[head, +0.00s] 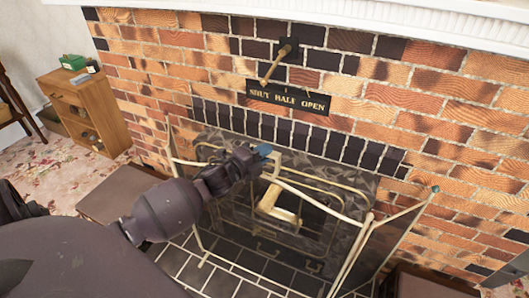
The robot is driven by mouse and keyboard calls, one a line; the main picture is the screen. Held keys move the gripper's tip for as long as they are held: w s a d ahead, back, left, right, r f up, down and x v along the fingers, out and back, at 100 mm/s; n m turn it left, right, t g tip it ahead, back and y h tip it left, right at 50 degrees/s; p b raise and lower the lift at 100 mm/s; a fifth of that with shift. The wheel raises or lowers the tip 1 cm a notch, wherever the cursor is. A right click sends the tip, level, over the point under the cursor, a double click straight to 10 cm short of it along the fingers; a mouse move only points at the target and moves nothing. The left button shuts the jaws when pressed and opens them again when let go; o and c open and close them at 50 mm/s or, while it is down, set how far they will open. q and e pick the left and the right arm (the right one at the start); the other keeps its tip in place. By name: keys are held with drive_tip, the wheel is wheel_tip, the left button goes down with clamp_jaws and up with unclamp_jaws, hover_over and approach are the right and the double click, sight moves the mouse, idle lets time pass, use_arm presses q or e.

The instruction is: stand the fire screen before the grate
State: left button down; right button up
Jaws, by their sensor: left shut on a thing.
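The fire screen (386,238) is a folding screen of dark see-through mesh in a thin pale brass frame. It stands upright in front of the fireplace opening, its side panels angled. My left gripper (268,162) is shut on the screen near the middle of its top rail. My left arm hides part of the screen's left half. Behind the mesh, a brass-coloured piece of the grate (279,214) shows in the dark opening. I cannot tell whether the screen's feet touch the hearth. My right gripper is not in view.
A dark tiled hearth (220,278) lies below the screen. A brass lever (273,67) sticks out of the brick wall above a plate (288,99) reading "SHUT HALF OPEN". A wooden cabinet (92,108) with a green box (73,62) stands at the left. Flowered carpet (50,165) lies there.

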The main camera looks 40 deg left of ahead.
use_arm(q)
drive_tip(key=shift+r, duration=0.35)
idle(0.4)
drive_tip(key=c, duration=1.1)
unclamp_jaws()
drive_tip(key=shift+d, duration=0.1)
drive_tip(key=shift+s+f, duration=0.1)
drive_tip(key=shift+f, duration=0.3)
drive_tip(key=o, duration=0.3)
drive_tip(key=shift+r, duration=0.1)
drive_tip(key=shift+s, duration=0.15)
